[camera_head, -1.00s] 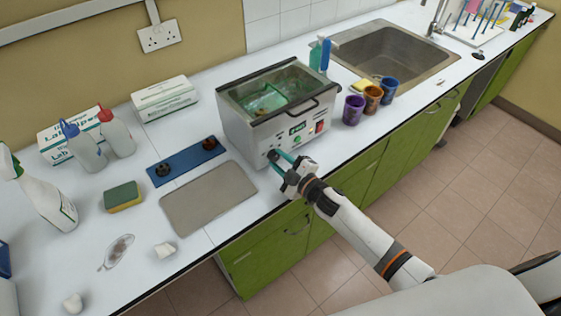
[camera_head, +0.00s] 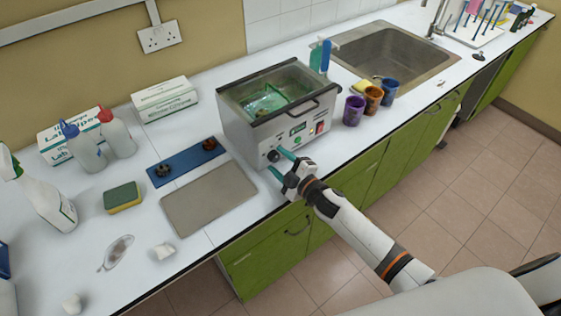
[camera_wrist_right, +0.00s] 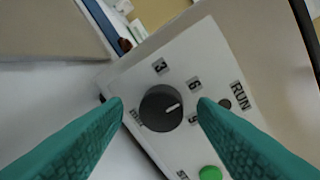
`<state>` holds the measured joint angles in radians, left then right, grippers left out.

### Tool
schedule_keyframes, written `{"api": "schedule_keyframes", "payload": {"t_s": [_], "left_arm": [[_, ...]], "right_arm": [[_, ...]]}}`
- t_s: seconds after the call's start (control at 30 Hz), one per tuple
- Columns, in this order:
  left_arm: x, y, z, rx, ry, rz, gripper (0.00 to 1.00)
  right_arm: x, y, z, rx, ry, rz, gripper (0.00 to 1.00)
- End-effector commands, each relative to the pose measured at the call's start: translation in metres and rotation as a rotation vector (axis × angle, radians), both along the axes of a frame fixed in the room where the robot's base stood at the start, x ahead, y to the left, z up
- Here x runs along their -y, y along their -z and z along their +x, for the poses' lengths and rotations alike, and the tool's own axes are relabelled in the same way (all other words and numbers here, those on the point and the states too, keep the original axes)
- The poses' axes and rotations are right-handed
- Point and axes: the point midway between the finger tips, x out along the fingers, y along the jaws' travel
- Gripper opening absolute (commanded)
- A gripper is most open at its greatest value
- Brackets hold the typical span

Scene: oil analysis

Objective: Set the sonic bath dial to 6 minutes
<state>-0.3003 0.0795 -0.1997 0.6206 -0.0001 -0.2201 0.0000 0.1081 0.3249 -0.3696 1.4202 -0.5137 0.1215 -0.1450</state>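The sonic bath (camera_head: 250,135) is a grey box on the bench with green liquid inside. Its black dial (camera_head: 274,156) is on the front panel, at the left. The right wrist view shows the dial (camera_wrist_right: 155,115) close up, with a white pointer mark aimed right and slightly up, between the printed 6 (camera_wrist_right: 194,84) and 9 (camera_wrist_right: 193,119). My right gripper (camera_head: 281,164) is open in front of the panel. Its teal fingers show on both sides of the dial in the right wrist view, with gaps to it. My left gripper is not in view.
A grey plate (camera_head: 210,198) and blue holder (camera_head: 188,163) lie left of the bath. Purple (camera_head: 353,110), brown and blue cups stand to its right, before the sink (camera_head: 385,52).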

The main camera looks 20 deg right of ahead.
Motion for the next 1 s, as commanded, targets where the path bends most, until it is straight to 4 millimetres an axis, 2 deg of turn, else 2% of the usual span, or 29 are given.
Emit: {"api": "schedule_keyframes", "payload": {"t_s": [0.23,0.37,0.8,1.0], "left_arm": [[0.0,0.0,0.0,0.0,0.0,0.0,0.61],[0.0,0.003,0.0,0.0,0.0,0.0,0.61],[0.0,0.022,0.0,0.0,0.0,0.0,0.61],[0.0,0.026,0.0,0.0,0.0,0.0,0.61]], "right_arm": [[0.001,-0.001,-0.001,0.001,0.0,0.001,0.53],[0.005,0.0,-0.01,0.0,0.0,-0.001,0.53],[0.036,-0.005,-0.088,-0.001,-0.001,0.0,0.53],[0.044,-0.008,-0.107,0.0,0.0,0.0,0.53]]}}
